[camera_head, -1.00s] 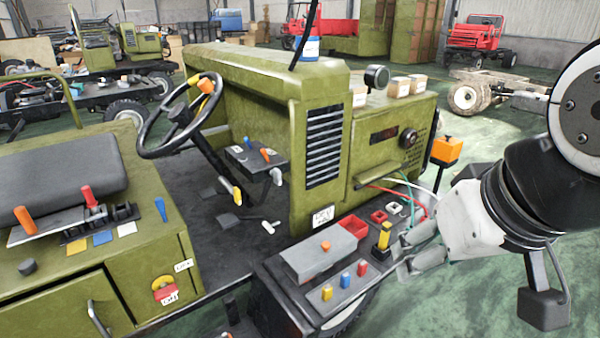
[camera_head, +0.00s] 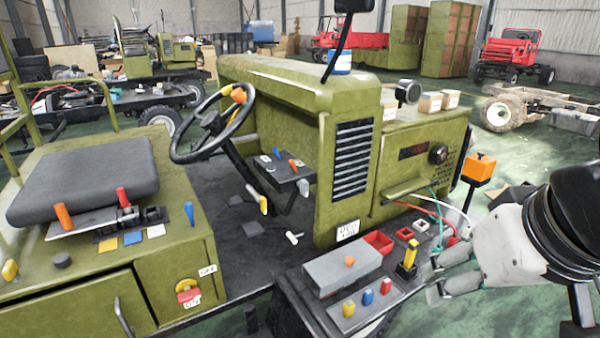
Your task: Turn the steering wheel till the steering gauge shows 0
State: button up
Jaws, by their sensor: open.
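The steering wheel (camera_head: 212,122) is a black ring on a slanted column at the left of the green hood, with an orange knob (camera_head: 238,96) on its upper right rim. I cannot tell which dial is the steering gauge; a round black dial (camera_head: 408,91) stands on the hood, seen side-on, and no reading is legible. My gripper (camera_head: 432,281) is open and empty at the lower right, beside the black side deck and close to a yellow-topped lever (camera_head: 410,252). It is far from the wheel.
A grey box (camera_head: 342,268) and several coloured knobs sit on the side deck. A black seat (camera_head: 85,178) and more levers are at left.

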aim_at(214, 122)
jog(key=i+j+u, duration=0.2)
jog(key=j, duration=0.2)
jog(key=i+j+u, duration=0.2)
jog(key=j, duration=0.2)
jog(key=i+j+u, duration=0.25)
jog(key=k+j, duration=0.05)
jog(key=j, duration=0.05)
